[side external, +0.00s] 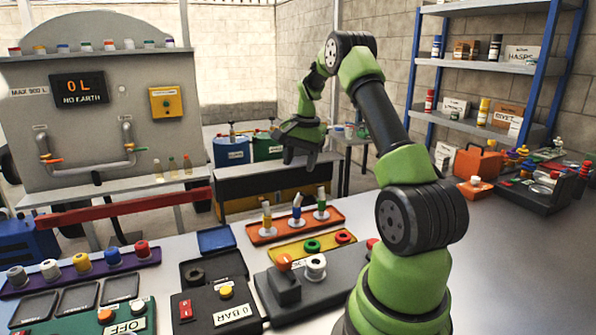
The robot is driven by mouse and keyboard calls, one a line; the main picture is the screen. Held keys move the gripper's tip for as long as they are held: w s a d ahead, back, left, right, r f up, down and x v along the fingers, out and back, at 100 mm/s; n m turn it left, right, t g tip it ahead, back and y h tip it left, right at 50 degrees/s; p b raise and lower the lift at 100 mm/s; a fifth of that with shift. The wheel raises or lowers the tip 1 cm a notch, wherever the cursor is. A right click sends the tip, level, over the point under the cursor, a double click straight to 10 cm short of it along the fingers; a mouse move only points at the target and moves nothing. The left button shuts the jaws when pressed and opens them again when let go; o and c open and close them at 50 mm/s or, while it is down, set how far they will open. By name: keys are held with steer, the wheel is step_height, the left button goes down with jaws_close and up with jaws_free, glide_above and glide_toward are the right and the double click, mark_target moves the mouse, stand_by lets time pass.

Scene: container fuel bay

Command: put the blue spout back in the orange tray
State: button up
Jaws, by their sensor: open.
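The orange tray (262,239) lies on the grey bench near the middle of the side external view. The blue spout (297,209) appears in the tray, between a yellow spout (267,217) and a green spout (321,204). The blue spout looks tilted a little, with a pale tip at its top. I cannot tell whether its base is fully seated. My gripper (298,154) is open, pointing down, above and behind the tray in the picture. It is apart from the blue spout, and I see nothing between its fingers.
A yellow tray (285,256) with coloured rings lies in front of the orange tray. A small blue tray (216,239) is to its left. A grey block with knobs (300,287) stands nearer.

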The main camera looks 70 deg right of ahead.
steer(key=w+a+r+n+t, duration=0.1)
steer(key=a+r+n, duration=0.2)
steer(key=a+r, duration=0.55)
steer(key=a+r+n+t, duration=0.2)
steer(key=a+r+n, duration=0.25)
steer(key=a, duration=0.65)
steer(key=s+a+n+t+y, duration=0.2)
steer(key=s+a+n, duration=0.4)
steer(key=s+a, duration=0.6)
steer(key=shift+s+a+r+n+t, duration=0.15)
steer(key=shift+a+r+n+t, duration=0.2)
steer(key=shift+a, duration=0.8)
